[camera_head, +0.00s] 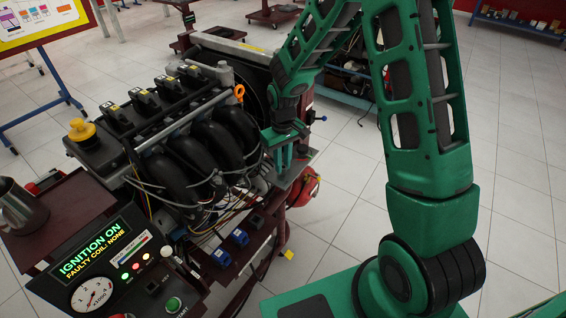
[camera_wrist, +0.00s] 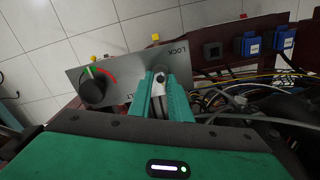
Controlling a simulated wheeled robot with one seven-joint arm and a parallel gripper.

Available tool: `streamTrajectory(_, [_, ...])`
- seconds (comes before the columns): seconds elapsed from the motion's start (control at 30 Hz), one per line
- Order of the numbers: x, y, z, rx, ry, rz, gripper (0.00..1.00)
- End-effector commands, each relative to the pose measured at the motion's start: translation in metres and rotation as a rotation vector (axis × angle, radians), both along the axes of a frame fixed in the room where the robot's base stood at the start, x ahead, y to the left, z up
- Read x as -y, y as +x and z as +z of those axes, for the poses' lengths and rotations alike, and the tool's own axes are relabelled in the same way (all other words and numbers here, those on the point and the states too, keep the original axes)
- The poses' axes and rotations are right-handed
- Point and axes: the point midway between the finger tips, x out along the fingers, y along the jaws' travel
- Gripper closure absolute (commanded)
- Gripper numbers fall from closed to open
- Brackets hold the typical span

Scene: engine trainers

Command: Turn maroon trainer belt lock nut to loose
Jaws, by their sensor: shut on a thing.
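My gripper (camera_wrist: 163,82) is at a grey metal panel (camera_wrist: 125,65), with its two teal fingers pointing at the panel face. The fingers are shut on the belt lock nut (camera_wrist: 160,80), a small metal piece with a dark round centre. Much of the nut is hidden between the fingers. The word LOCK is printed on the panel near the fingertips; another label is mostly covered by a finger. In the head view my gripper (camera_head: 284,162) reaches down at the right end of the maroon trainer (camera_head: 283,196), and the nut cannot be made out there.
A black knob (camera_wrist: 94,88) with a green and red arc sits on the panel left of my fingers. Blue sockets (camera_wrist: 250,45) and loose wires (camera_wrist: 240,95) lie to the right. The engine (camera_head: 185,130) stands close beside my arm. A screen (camera_head: 92,252) reads IGNITION ON.

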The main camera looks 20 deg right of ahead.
Motion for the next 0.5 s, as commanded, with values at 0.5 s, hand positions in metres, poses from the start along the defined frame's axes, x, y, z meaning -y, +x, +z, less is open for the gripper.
streamTrajectory(0.5, [0.0014,0.0001,0.0002,0.0,-0.006,0.468,1.0])
